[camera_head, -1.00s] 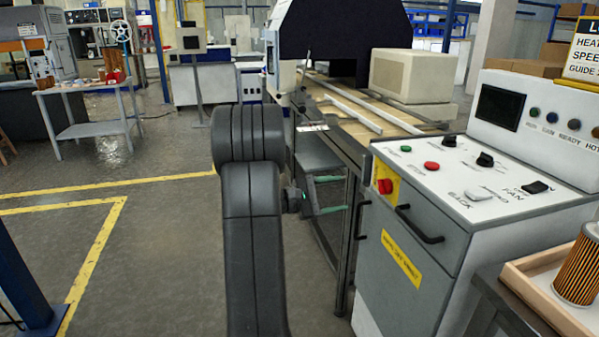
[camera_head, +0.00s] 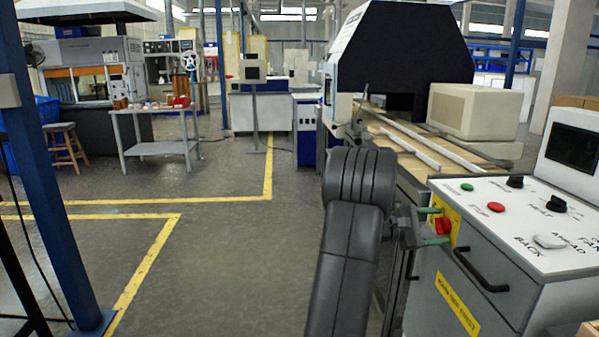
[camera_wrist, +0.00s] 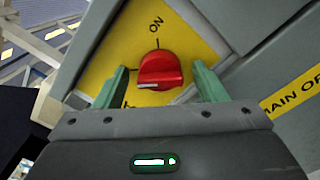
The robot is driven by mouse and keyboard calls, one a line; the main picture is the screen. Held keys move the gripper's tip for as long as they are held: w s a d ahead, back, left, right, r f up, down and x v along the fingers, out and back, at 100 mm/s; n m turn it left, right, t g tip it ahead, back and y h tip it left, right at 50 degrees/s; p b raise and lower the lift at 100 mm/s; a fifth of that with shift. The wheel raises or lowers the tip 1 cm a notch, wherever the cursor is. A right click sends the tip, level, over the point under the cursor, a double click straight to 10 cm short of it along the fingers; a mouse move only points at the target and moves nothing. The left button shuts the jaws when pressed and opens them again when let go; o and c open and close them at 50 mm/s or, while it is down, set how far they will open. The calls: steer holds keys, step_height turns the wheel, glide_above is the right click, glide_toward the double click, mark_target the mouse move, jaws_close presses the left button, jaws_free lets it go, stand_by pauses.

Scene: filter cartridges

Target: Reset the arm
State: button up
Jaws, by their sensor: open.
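My gripper (camera_head: 433,226) is at the front left of the grey control cabinet (camera_head: 480,268), beside a red rotary knob (camera_head: 444,226) on a yellow plate. In the wrist view my gripper (camera_wrist: 160,88) is open, with one green finger on each side of the red knob (camera_wrist: 160,70). Gaps show between the fingers and the knob, so nothing is held. The knob's white mark lies at its lower left. "ON" is printed above it on the yellow plate (camera_wrist: 185,30); a label at the lower left is partly hidden.
The cabinet has a black drawer handle (camera_head: 480,272) and a sloped panel (camera_head: 530,215) with buttons. A blue post (camera_head: 50,170) stands at left. Open floor (camera_head: 215,270) lies between, with yellow lines.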

steer(key=s+a+p, duration=0.1)
steer(key=a, duration=1.3)
steer(key=d, duration=0.4)
steer(key=d+b, duration=0.1)
steer(key=d, duration=0.4)
steer(key=w+d, duration=0.1)
steer(key=d, duration=0.4)
steer(key=shift+d+f, duration=0.1)
steer(key=shift+m+b, duration=0.7)
steer(key=shift+m, duration=0.3)
steer(key=m+b, duration=0.1)
steer(key=m, duration=0.2)
steer(key=shift+m, duration=0.3)
steer(key=m, duration=0.3)
steer(key=shift+b, duration=0.4)
steer(key=m+p, duration=0.1)
steer(key=m, duration=0.5)
steer(key=shift+m+p, duration=1.1)
steer(key=shift+m, duration=0.3)
